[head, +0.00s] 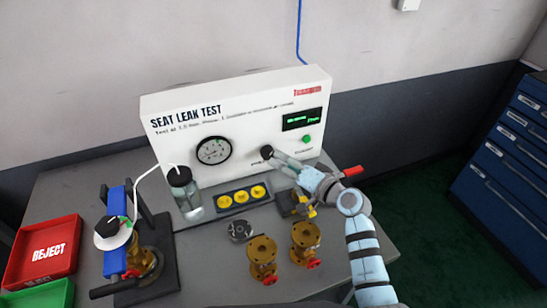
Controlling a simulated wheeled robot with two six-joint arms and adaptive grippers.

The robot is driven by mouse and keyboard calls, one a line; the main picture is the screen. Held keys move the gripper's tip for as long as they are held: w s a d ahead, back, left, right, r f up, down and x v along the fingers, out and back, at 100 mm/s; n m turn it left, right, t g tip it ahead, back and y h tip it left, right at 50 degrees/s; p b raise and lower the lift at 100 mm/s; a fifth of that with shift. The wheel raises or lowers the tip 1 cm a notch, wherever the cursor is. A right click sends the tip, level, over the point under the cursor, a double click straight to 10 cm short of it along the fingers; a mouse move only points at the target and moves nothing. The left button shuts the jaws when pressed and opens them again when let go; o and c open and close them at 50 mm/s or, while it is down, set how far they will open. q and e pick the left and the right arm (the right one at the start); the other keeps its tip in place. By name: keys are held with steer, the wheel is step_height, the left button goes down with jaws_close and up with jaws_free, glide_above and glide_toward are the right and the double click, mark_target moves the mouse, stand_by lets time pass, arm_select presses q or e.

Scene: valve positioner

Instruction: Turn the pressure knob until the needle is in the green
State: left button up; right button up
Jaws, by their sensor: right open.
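The white test panel (165,112) stands at the back of the table, marked SEAT LEAK TEST. Its round dark-rimmed pressure gauge (213,150) is left of centre; the needle and any green band are too small to make out. The small black pressure knob (266,151) is on the panel's lower right part. My right gripper (272,156) is open, with its fingertips at the knob and partly covering it; I cannot tell whether they touch it. My left gripper is not in view.
Brass valves (262,258) with red handles and a dark round part (240,230) stand in front. A glass bottle (186,195) and blue clamp fixture (116,228) are left. The red REJECT tray (43,250) and green tray (45,296) lie far left. A blue cabinet (505,160) stands right.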

mark_target(270, 155)
steer(key=b+x, duration=0.2)
steer(key=x, duration=0.4)
steer(key=shift+w+f, duration=0.15)
steer(key=shift+w, duration=0.1)
steer(key=shift+c, duration=0.3)
steer(key=shift+s, duration=0.1)
steer(key=c, duration=1.1)
steer(key=m+b, duration=0.1)
steer(key=b, duration=0.2)
steer(key=shift+d+f+m+y, duration=0.15)
steer(key=shift+f+m+y, duration=0.1)
steer(key=shift+m+y, duration=0.15)
steer(key=shift+r, duration=0.2)
steer(key=o, duration=1.2)
steer(key=shift+c, duration=0.2)
